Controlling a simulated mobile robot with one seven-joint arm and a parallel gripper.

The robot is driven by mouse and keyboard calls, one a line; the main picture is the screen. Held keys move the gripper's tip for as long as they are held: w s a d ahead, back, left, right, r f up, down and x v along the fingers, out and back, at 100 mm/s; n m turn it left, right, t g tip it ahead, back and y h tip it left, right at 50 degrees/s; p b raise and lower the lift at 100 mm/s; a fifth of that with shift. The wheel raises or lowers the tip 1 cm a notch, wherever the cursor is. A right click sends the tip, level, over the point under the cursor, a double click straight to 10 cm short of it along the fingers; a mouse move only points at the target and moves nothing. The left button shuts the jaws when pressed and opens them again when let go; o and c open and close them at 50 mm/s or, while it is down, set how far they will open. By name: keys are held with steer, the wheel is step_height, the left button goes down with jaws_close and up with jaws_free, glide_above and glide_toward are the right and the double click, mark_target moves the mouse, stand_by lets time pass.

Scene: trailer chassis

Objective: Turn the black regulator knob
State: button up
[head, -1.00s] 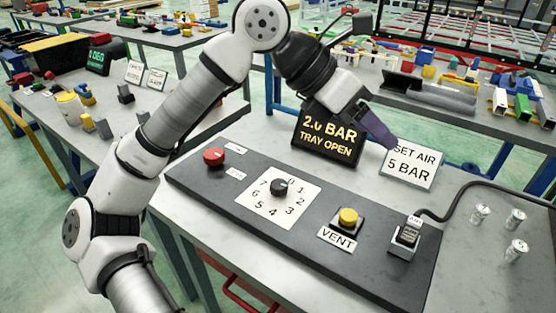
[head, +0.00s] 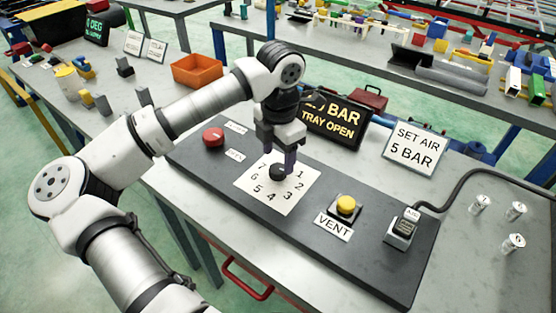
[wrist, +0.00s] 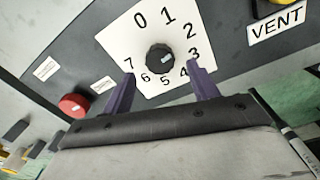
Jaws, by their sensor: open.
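The black regulator knob (head: 277,172) sits on a white dial card (head: 252,190) numbered 0 to 7, on the dark panel. In the wrist view the knob (wrist: 160,58) has a small pale mark on its top. My gripper (head: 281,160) points down over the knob, its purple fingers open. In the wrist view the fingertips of my gripper (wrist: 160,74) stand on either side, with the knob slightly beyond the line between them. Contact cannot be told. The display (head: 337,119) reads "BAR, TRAY OPEN", its number partly hidden. A sign (head: 415,147) reads "SET AIR 5 BAR".
A red button (head: 213,137) is left of the dial. A yellow button (head: 346,204) with a VENT label (head: 334,227) and a switch block (head: 402,229) are right. Several small metal cylinders (head: 479,204) stand at the far right. An orange bin (head: 197,70) is behind my arm.

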mark_target(278, 168)
steer(key=shift+f+p, duration=0.3)
steer(key=shift+f, duration=1.65)
steer(key=c, duration=1)
